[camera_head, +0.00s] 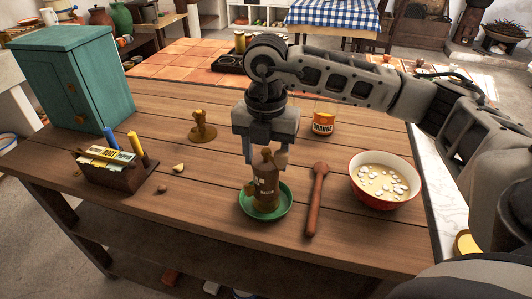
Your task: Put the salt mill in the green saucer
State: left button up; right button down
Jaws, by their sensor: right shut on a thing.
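The salt mill (266,188), a brown bottle-shaped piece with a pale label, stands upright over the middle of the green saucer (287,205). Its base lies within the saucer's rim in the picture; I cannot tell whether it touches the bottom. My right gripper (268,156) comes down from above and is shut on the upper part of the mill. The fingers hide part of its neck. My left gripper is not in view.
A wooden spoon (316,200) lies right of the saucer, beside a red bowl (354,183) of pale soup. An orange can (324,122) stands behind. A brown caddy (118,179), a teal cabinet (75,82) and a golden-brown object (202,128) are at left.

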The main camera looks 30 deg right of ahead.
jog(key=c, duration=0.6)
grip_release()
jog(key=shift+o, duration=0.2)
jog(key=shift+r, duration=0.3)
notch_tip(320, 180, up, 12)
jog(key=shift+f+p, duration=0.15)
jog(key=shift+p, duration=0.25)
